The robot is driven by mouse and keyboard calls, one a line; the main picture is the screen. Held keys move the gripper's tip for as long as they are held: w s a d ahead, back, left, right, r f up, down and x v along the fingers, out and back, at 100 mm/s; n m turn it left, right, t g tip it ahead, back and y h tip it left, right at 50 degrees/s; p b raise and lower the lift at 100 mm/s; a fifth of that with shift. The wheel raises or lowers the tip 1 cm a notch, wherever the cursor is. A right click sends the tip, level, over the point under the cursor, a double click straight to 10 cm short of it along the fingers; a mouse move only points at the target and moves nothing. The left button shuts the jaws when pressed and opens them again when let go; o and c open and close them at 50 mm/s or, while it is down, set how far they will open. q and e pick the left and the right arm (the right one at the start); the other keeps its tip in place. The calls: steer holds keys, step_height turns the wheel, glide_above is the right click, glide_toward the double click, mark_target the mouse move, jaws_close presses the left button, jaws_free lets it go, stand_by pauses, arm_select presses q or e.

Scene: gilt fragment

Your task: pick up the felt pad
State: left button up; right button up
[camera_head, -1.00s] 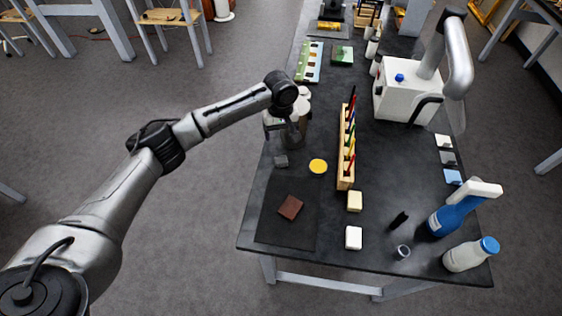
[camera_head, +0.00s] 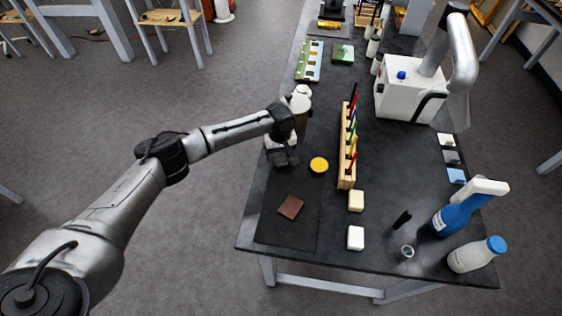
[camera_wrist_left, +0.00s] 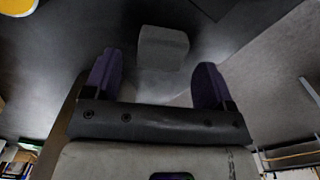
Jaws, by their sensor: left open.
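A small grey block, which looks like the felt pad (camera_wrist_left: 163,46), lies on the dark table top and shows in the left wrist view just beyond my fingertips. In the head view my gripper hides most or all of it. My left gripper (camera_head: 284,159) is low over the near left part of the table. In the left wrist view its two dark purple fingers (camera_wrist_left: 160,68) are apart, with the grey block ahead of the gap between them and nothing held. My right gripper is in neither view.
A yellow disc (camera_head: 319,165) lies close right of my gripper; a wooden rack (camera_head: 346,173) of coloured tools stands beyond it. A brown block (camera_head: 290,207) lies on a black mat (camera_head: 275,232) nearer the front edge. Pale blocks and bottles stand to the right.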

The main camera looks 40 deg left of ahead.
mark_target(283, 157)
arm_select(q)
steer(key=shift+f, duration=0.6)
steer(key=c, duration=1.1)
steer(key=shift+o, duration=0.2)
steer(key=shift+r, duration=0.15)
steer(key=shift+r, duration=0.6)
steer(key=r, duration=0.1)
steer(key=d+r+p, duration=0.1)
steer(key=r, duration=0.1)
steer(key=shift+r, duration=0.2)
steer(key=d+r+p, duration=0.1)
steer(key=d+r, duration=0.5)
steer(key=d, duration=0.4)
steer(key=shift+d+p, duration=0.3)
steer(key=shift+d, duration=0.05)
